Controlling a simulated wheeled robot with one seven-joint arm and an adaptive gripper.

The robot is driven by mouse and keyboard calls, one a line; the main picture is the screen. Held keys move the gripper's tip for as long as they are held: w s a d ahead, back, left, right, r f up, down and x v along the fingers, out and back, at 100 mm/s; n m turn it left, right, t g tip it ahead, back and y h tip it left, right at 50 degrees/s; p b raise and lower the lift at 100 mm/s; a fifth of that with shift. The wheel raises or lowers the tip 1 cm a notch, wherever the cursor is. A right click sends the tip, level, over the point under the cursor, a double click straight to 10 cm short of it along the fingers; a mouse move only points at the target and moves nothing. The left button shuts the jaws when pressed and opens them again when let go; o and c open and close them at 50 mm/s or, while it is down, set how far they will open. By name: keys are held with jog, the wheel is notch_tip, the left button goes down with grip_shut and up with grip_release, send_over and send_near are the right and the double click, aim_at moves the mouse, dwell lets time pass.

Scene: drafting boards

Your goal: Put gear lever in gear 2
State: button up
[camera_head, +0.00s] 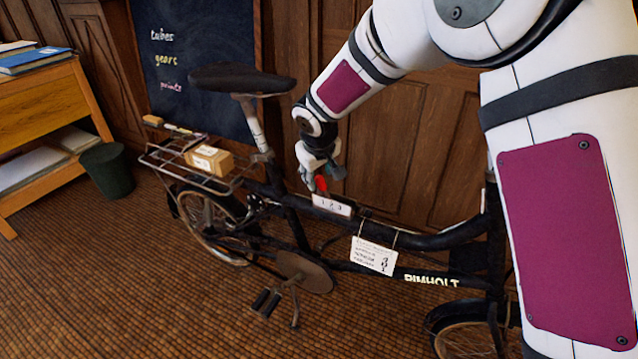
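The gear lever (321,184) shows as a small red piece on the bicycle's top tube, at the left end of a white plate (332,206) marked 1 2 3. The lever's lower part and its exact slot are too small to tell. My gripper (320,178) reaches down from above, with its fingers right at the red lever. I cannot tell whether the fingers are closed on it or only beside it.
The dark bicycle (440,240) stands on a brown woven floor before wood panelling. A white card (373,255) hangs from its frame. A wooden block (209,160) sits on the rear rack. A chalkboard (205,60), bin (107,170) and shelf (40,100) are at left.

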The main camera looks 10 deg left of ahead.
aim_at(319, 177)
jog(key=shift+b+x, duration=0.35)
jog(key=shift+x, duration=1.35)
grip_shut()
